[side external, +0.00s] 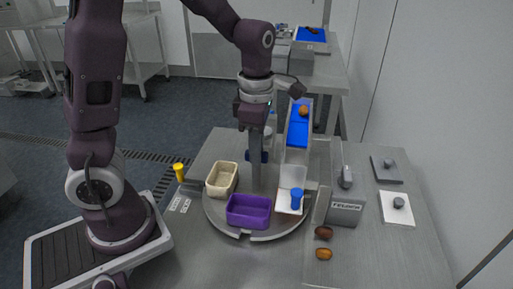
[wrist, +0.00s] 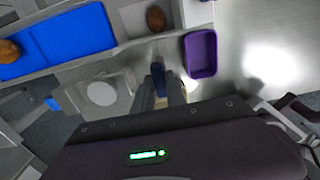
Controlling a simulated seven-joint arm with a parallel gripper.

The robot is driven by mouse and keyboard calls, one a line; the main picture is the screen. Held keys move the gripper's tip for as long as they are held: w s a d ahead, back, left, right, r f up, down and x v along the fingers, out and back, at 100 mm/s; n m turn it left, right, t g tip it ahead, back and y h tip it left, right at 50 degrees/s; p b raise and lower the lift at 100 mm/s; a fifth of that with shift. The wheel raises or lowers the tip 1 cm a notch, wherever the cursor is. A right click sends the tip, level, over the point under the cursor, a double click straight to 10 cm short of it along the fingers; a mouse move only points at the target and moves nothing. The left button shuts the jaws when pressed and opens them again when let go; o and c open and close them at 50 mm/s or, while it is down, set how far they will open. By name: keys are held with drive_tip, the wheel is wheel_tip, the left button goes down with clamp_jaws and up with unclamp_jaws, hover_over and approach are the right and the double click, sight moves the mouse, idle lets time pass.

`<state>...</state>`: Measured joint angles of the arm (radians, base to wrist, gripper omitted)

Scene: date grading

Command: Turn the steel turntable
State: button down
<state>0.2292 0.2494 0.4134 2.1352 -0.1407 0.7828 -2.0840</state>
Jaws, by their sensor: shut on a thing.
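The round steel turntable (side external: 276,232) lies flat on the steel bench in the side view. On it stand a beige tray (side external: 211,190), a purple tray (side external: 248,224) and a white tray (side external: 284,208). A blue upright piece (side external: 296,198) shows at the white tray. My gripper (side external: 256,184) points down near the middle of the turntable, between the beige and white trays. In the wrist view, its fingers (wrist: 160,92) are closed around a narrow dark blue piece (wrist: 158,74), mostly hidden by the fingers. The purple tray (wrist: 188,58) shows to their right.
A blue chute (side external: 298,130) bearing a brown date (side external: 304,111) slopes down behind the white tray. A yellow item (side external: 179,172) stands at the left. The bench's front right is clear.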

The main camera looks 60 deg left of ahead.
drive_tip(key=shift+w, duration=0.1)
drive_tip(key=c, duration=1.4)
unclamp_jaws()
drive_tip(key=shift+o, duration=0.2)
wheel_tip(320, 180, up, 7)
drive_tip(key=shift+r, duration=0.1)
drive_tip(key=s+d+r+m+t, duration=0.1)
drive_tip(key=s+r+m+t, duration=0.1)
drive_tip(key=s+m, duration=0.6)
drive_tip(key=s+d+r+m+t, duration=0.1)
drive_tip(key=s+m, duration=0.7)
drive_tip(key=m, duration=1.1)
drive_tip(key=d+t, duration=0.1)
drive_tip(key=t, duration=0.1)
drive_tip(key=shift+d+r+t, duration=0.25)
drive_tip(key=shift+r+t, duration=0.05)
drive_tip(key=shift+r, duration=0.05)
